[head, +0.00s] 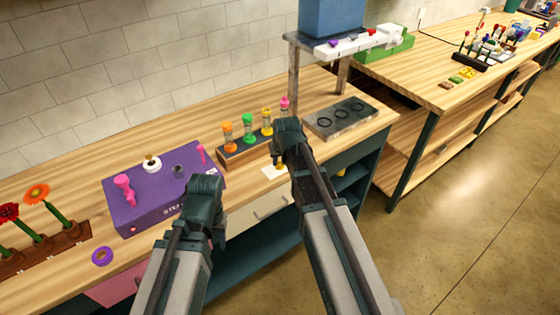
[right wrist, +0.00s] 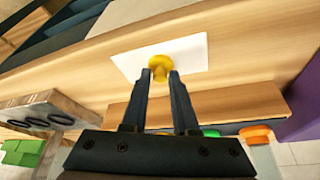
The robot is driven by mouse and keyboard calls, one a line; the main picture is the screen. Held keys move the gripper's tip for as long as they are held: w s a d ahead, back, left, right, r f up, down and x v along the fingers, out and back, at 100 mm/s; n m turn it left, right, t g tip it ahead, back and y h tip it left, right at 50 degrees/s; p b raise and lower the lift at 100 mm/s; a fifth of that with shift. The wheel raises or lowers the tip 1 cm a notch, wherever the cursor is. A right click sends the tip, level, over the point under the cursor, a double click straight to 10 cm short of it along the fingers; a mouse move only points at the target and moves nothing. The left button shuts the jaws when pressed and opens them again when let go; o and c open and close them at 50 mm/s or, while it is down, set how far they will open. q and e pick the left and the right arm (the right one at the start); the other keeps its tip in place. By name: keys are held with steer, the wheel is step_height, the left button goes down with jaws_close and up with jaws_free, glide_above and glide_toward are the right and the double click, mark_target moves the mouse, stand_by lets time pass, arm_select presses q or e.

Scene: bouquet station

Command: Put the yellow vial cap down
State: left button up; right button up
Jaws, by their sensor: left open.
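The yellow vial cap (right wrist: 160,64) sits between the fingertips of my right gripper (right wrist: 163,74), over a white card (right wrist: 190,52) on the bench. The fingers touch its narrow part, and I cannot tell whether it rests on the card. In the head view my right gripper (head: 280,160) is low over the card (head: 270,172), in front of the wooden vial rack (head: 235,157), and mostly hides the cap. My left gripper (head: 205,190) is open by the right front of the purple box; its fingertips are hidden.
The rack holds several vials with orange (head: 228,128), green (head: 249,120), yellow (head: 267,113) and pink (head: 284,102) tops. A purple box (head: 150,205) stands left. A grey tray with rings (head: 342,118) lies right, by a shelf stand (head: 293,75). A purple ring (head: 102,256) lies front left.

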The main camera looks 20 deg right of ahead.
steer(key=shift+o, duration=1)
steer(key=shift+r, duration=0.1)
steer(key=shift+s+r+p, duration=0.25)
steer(key=shift+r+p, duration=0.45)
steer(key=shift+p, duration=0.1)
steer(key=p+v, duration=1)
steer(key=v, duration=0.1)
steer(key=s+a+f+n+g, duration=0.1)
steer(key=s+a+n+g, duration=0.1)
steer(key=s+a, duration=0.4)
steer(key=s+a+f+n+g+h, duration=0.1)
steer(key=s+a+n+g, duration=0.1)
steer(key=s+a, duration=0.5)
steer(key=s, duration=0.6)
steer(key=shift+g, duration=0.4)
